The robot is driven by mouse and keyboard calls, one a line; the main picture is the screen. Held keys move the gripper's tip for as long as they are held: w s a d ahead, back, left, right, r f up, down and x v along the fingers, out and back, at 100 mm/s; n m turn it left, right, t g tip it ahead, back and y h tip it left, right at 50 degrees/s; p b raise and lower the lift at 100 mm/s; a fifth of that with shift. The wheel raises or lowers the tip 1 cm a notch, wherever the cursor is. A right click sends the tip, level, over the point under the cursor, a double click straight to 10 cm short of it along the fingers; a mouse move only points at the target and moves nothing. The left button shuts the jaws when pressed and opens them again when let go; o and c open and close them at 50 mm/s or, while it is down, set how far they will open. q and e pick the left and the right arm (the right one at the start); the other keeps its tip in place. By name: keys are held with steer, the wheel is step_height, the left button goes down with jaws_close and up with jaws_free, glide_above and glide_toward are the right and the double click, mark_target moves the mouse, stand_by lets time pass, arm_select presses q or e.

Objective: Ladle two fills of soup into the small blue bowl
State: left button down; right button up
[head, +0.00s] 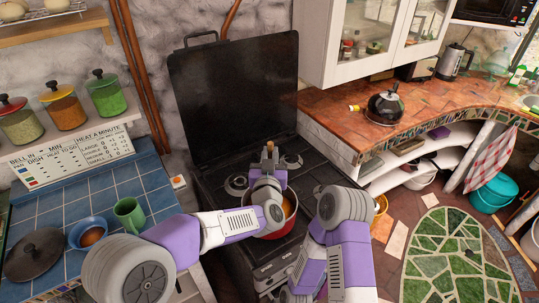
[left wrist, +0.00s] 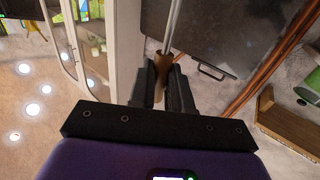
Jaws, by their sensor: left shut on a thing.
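The small blue bowl (head: 75,238) stands on the blue-tiled counter at the left, with brown soup in it. The red pot (head: 289,222) of orange-brown soup sits on the black stove, partly hidden by my left arm. My left gripper (head: 268,179) is above the pot, shut on the ladle's wooden handle (head: 270,147). In the left wrist view the handle (left wrist: 159,67) sits between the fingers, with a thin metal shaft running from it. The ladle's cup is hidden in the head view. My right arm shows over the stove's right side, but its gripper cannot be made out.
A green mug (head: 130,214) stands right of the bowl, and a dark lid (head: 34,256) lies left of it. The stove's raised black cover (head: 234,95) stands behind. A dark kettle (head: 384,106) is on the right counter. Jars (head: 66,107) stand on a shelf above the bowl.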

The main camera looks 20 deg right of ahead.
arm_select(q)
steer(key=shift+s+f, duration=0.1)
steer(key=shift+f, duration=0.2)
step_height(320, 180, down, 13)
steer(key=b, duration=1.1)
steer(key=shift+r, duration=0.15)
step_height(320, 180, up, 12)
steer(key=p, duration=0.8)
stand_by(0.6)
stand_by(0.5)
